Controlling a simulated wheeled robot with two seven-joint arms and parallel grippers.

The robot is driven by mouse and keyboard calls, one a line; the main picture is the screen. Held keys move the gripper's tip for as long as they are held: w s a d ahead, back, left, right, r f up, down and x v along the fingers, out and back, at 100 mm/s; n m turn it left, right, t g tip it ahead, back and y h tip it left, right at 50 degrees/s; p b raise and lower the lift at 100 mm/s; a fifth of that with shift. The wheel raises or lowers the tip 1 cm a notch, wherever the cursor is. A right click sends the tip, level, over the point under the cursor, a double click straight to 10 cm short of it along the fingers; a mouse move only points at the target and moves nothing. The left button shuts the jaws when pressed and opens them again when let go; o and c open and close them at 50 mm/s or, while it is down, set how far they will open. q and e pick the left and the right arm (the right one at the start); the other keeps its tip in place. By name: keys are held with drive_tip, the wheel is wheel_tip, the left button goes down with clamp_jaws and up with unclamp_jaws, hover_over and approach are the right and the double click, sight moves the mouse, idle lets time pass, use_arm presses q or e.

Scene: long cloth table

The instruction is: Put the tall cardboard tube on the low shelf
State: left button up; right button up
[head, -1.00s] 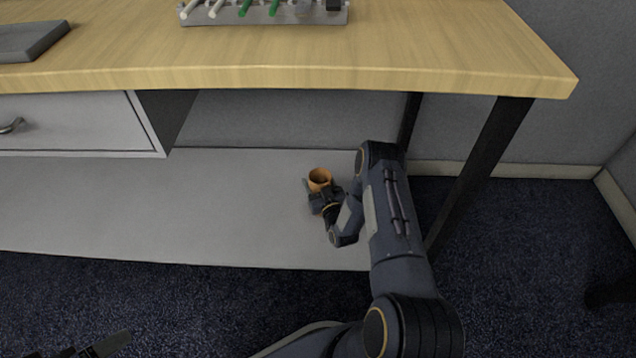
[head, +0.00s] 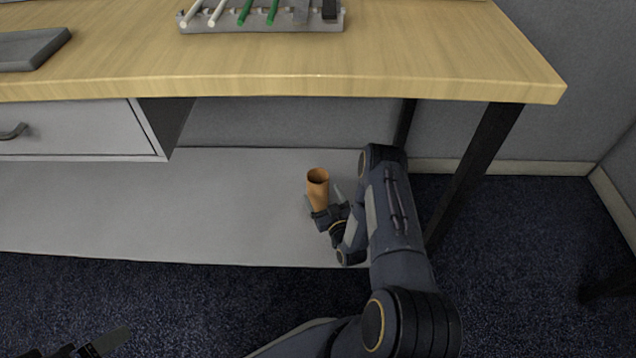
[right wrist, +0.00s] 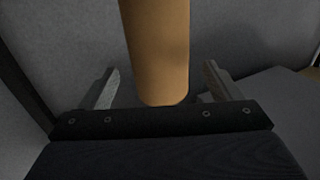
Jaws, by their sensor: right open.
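The tall cardboard tube (head: 318,188) is orange-brown with an open top. It stands upright on the grey low shelf (head: 230,215) under the desk, near the shelf's right end. My right gripper (head: 323,199) is at the tube's front side, low down, with its jaws open. In the right wrist view the tube (right wrist: 158,50) rises between the two spread fingers (right wrist: 158,88), with a visible gap on each side. The tube's lower part is hidden behind the gripper in the head view. Only part of my left gripper (head: 100,345) shows at the bottom left edge, away from the shelf.
The wooden desktop (head: 290,70) overhangs the shelf. A drawer unit (head: 70,128) hangs at the left, and a dark desk leg (head: 480,165) stands right of my arm. A grey rack (head: 260,22) with pens is on the desktop. The shelf's left and middle are clear.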

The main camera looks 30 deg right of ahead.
use_arm(q)
drive_tip(key=shift+r+p, duration=0.4)
drive_tip(key=shift+r, duration=0.25)
use_arm(e)
drive_tip(key=s, duration=0.5)
drive_tip(key=shift+a, duration=0.35)
